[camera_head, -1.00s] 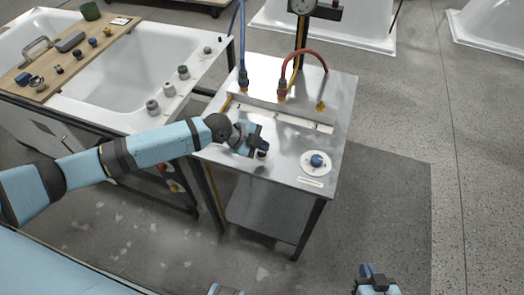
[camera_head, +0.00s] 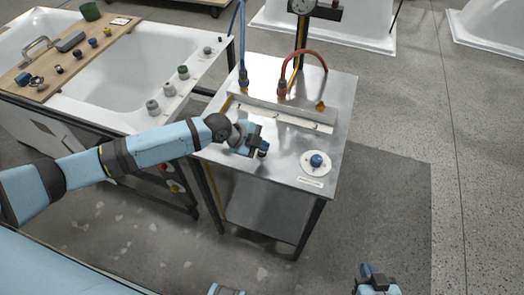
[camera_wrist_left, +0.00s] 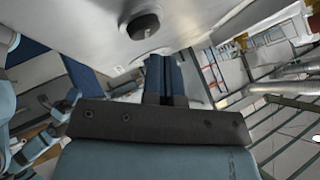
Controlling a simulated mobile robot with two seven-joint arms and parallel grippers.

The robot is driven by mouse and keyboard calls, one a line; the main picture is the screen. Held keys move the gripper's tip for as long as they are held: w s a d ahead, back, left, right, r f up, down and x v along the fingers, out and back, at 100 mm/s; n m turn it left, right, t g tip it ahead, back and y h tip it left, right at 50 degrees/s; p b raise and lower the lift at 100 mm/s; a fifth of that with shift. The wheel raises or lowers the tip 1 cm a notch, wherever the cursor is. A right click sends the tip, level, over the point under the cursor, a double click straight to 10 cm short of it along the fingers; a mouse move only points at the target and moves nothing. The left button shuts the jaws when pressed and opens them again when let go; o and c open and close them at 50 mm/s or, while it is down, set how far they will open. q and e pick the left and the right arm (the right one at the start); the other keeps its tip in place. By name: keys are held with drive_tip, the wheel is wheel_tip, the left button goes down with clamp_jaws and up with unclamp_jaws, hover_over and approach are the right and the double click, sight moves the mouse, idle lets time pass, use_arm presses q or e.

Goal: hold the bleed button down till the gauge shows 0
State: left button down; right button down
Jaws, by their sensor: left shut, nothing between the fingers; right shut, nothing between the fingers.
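A blue round button (camera_head: 316,160) on a white disc sits at the front right of the steel table (camera_head: 290,148), with a small label below it. The gauge (camera_head: 302,5) on a post at the top edge is cut off and its reading is too small to tell. My left gripper (camera_head: 261,148) is shut and empty, low over the table, left of the blue button and apart from it. In the left wrist view its fingers (camera_wrist_left: 164,78) are together, and a dark round knob (camera_wrist_left: 143,26) shows beyond them. My right gripper (camera_head: 368,272) is shut and empty at the bottom, away from the table.
A blue hose (camera_head: 242,50) and a red hose (camera_head: 290,66) join fittings at the back of the steel table. A small yellow fitting (camera_head: 320,105) stands beside them. A white tub (camera_head: 115,75) with a wooden board (camera_head: 60,75) of small parts stands at left.

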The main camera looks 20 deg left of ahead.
sight(262, 153)
use_arm(q)
drive_tip(key=shift+f, duration=0.1)
drive_tip(key=shift+f+b, duration=0.3)
drive_tip(key=shift+b, duration=0.05)
drive_tip(key=shift+f+b, duration=0.35)
drive_tip(key=shift+f, duration=0.1)
idle(1.4)
idle(1.1)
drive_tip(key=shift+r+p, duration=0.6)
drive_tip(key=shift+r, duration=0.25)
drive_tip(key=shift+r+p, duration=1.85)
drive_tip(key=shift+r, duration=0.75)
drive_tip(key=shift+f, duration=0.1)
